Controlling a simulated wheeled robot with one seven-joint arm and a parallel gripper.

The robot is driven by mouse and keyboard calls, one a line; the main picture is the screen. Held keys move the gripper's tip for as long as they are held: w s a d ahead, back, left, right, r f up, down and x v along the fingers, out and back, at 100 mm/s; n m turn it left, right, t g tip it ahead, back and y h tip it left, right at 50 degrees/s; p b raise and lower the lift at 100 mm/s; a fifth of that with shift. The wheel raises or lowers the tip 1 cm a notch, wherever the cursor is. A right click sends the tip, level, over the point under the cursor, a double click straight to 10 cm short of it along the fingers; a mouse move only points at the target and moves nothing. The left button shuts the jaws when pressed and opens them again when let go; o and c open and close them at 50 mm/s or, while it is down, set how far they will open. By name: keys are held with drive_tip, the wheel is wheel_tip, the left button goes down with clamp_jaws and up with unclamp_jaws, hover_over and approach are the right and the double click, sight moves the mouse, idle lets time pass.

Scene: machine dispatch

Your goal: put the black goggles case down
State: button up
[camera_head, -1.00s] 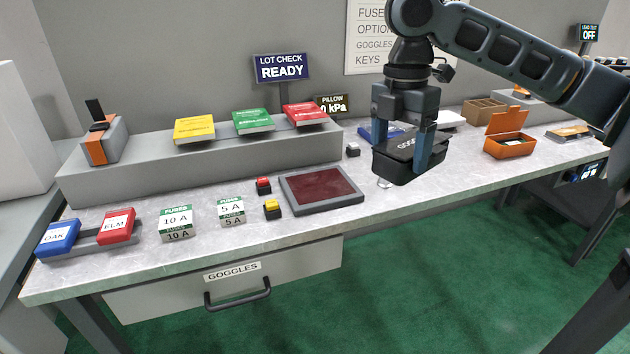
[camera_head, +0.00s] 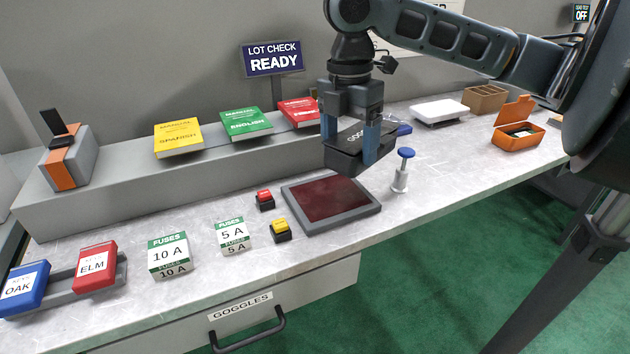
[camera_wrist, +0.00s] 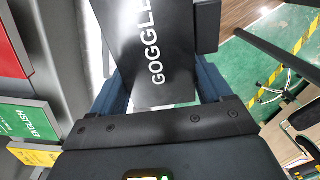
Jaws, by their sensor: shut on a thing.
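The black goggles case (camera_head: 343,160) is held in my gripper (camera_head: 358,150), above the counter just behind the dark red pad. My gripper is shut on the case, one finger on each side. In the wrist view the case (camera_wrist: 150,50) fills the space between the fingers, with white "GOGGLES" lettering on its top. The case looks roughly level and apart from the counter, though the exact gap is hard to tell.
The dark red pad (camera_head: 328,198) lies below and in front. A blue-topped plunger (camera_head: 402,170) stands to the right. Red (camera_head: 265,200) and yellow (camera_head: 281,230) buttons, fuse boxes (camera_head: 169,256) and manuals on a raised shelf (camera_head: 120,182) are left. Bare counter (camera_head: 455,165) lies right.

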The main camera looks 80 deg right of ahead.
drive_tip(key=w+a+f, duration=0.2)
drive_tip(key=w, duration=0.1)
drive_tip(key=w+a+f, duration=0.1)
drive_tip(key=w, duration=0.1)
drive_tip(key=shift+a+f, duration=0.15)
drive_tip(key=shift+f, duration=0.15)
drive_tip(key=shift+f+p, duration=0.3)
drive_tip(key=shift+f, duration=1.75)
drive_tip(key=o, duration=1.4)
drive_tip(key=shift+f, duration=0.1)
drive_tip(key=shift+c, duration=0.2)
